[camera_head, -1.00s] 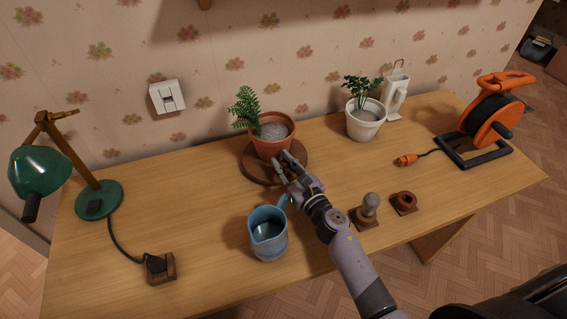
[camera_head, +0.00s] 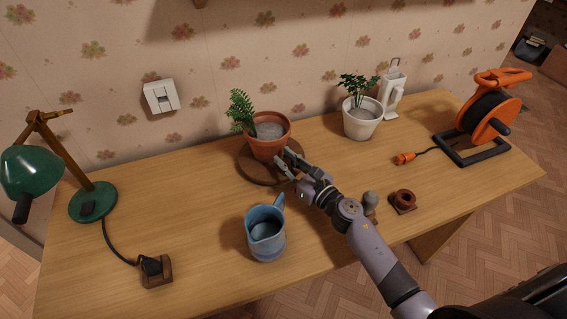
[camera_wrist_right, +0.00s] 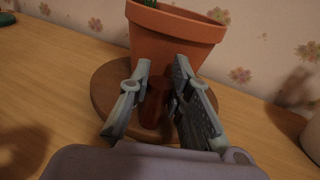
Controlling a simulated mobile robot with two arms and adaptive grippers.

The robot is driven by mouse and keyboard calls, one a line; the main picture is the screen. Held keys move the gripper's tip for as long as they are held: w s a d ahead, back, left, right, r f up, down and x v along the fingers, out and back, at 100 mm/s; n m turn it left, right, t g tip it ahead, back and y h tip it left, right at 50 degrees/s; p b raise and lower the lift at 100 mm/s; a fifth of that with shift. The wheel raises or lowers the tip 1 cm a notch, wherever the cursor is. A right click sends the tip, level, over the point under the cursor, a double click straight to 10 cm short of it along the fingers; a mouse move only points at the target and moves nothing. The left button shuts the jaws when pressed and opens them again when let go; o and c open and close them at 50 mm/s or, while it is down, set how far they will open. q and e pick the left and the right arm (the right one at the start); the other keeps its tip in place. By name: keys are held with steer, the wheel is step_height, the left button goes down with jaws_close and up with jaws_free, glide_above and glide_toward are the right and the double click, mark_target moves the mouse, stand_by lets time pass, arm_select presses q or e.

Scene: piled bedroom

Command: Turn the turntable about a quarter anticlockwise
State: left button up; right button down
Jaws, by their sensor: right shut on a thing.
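The turntable is a round brown wooden disc (camera_head: 253,174) on the desk. It bears a terracotta pot (camera_head: 268,147) with a fern leaning left. In the right wrist view the disc (camera_wrist_right: 103,88) has a short reddish-brown peg (camera_wrist_right: 153,108) standing near its front edge, beside the pot (camera_wrist_right: 170,42). My right gripper (camera_head: 285,163) reaches in from the lower right to the disc's front right. Its fingers stand on both sides of the peg, shut on it. The fingers partly hide the peg and disc. My left gripper is not in view.
A blue jug (camera_head: 266,238) stands in front of the turntable, left of my forearm. A white plant pot (camera_head: 361,122) stands behind right.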

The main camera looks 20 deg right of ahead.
steer(key=shift+d, duration=0.2)
steer(key=c, duration=1.4)
jaws_free()
steer(key=shift+w, duration=0.1)
steer(key=shift+c, duration=0.2)
steer(key=v, duration=1.2)
steer(key=shift+a, duration=0.1)
